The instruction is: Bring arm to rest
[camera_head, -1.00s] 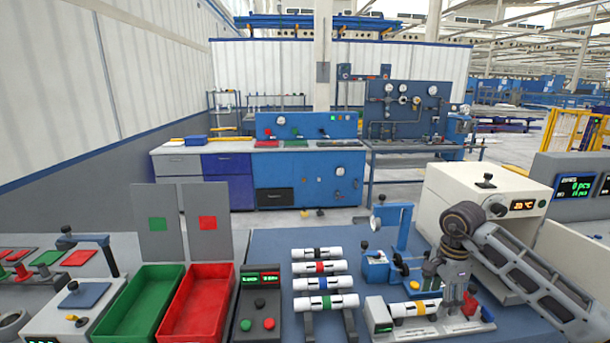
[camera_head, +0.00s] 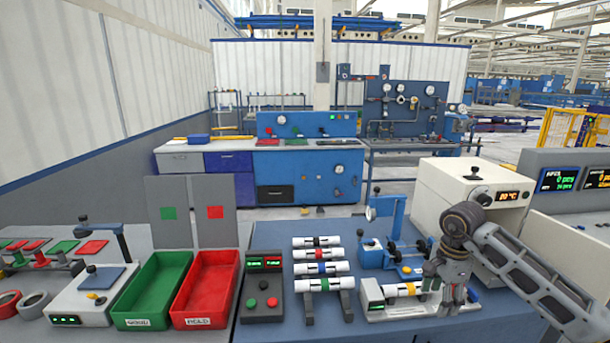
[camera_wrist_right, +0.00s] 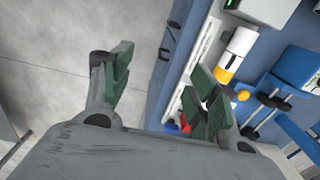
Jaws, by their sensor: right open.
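My right gripper (camera_head: 452,300) hangs over the right part of the blue table, above the right end of the grey measuring fixture. In the right wrist view the gripper (camera_wrist_right: 160,85) has its two green-padded fingers wide apart with nothing between them. A white pipe with a yellow band (camera_head: 402,290) lies on the fixture to the left of the gripper; it also shows in the right wrist view (camera_wrist_right: 238,50), outside the fingers. Several white pipes with coloured bands, such as the one with a green band (camera_head: 324,284), lie on a dark rack. My left gripper is not in view.
A green bin (camera_head: 118,315) and a red bin (camera_head: 176,312) stand at the left. A button box (camera_head: 262,316) is beside them. A blue device (camera_head: 372,254) stands behind the fixture, and a cream oven (camera_head: 432,195) stands close behind my right arm.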

